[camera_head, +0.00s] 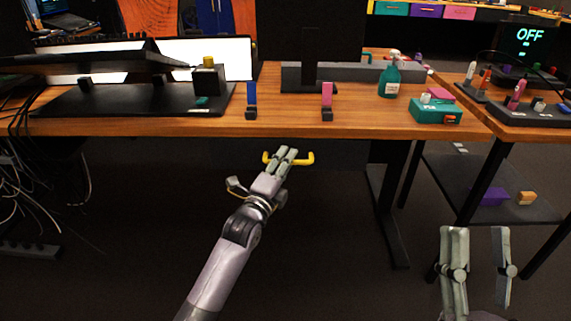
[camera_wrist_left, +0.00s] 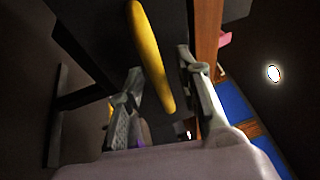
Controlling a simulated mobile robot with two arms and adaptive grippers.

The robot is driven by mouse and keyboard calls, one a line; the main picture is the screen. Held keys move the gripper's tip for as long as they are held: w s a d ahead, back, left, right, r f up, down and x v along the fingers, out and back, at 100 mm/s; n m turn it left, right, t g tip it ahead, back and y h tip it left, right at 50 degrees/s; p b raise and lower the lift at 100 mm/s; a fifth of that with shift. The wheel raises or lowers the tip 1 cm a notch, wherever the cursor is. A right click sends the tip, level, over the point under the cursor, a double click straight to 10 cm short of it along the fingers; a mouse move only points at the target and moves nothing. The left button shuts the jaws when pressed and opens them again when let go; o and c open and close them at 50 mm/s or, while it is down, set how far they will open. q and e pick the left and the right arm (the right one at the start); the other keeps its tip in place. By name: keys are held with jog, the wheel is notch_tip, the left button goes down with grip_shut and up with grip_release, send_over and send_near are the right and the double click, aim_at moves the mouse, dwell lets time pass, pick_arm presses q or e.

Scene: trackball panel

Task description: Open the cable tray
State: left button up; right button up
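The cable tray (camera_head: 342,153) is a dark box under the desk's front edge, with a yellow handle (camera_head: 307,158). My left gripper (camera_head: 286,153) is at the middle of the handle. In the left wrist view, the yellow handle (camera_wrist_left: 150,50) runs between the two spread fingers of my left gripper (camera_wrist_left: 160,72). I see gaps between handle and fingers; the gripper is not shut on it. In the head view the fingers hide the handle's middle. My right gripper (camera_head: 478,235) is open and empty at the lower right, away from the tray.
The wooden desk (camera_head: 180,127) is above the tray. On it are a monitor stand, a green spray bottle (camera_head: 390,76) and a teal box (camera_head: 435,110). A black desk leg (camera_head: 388,205) stands right of the tray. Cables (camera_head: 30,190) hang at left. The floor before the desk looks clear.

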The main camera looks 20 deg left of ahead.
pick_arm(q)
jog(key=shift+c, duration=0.2)
grip_shut()
dwell(0.7)
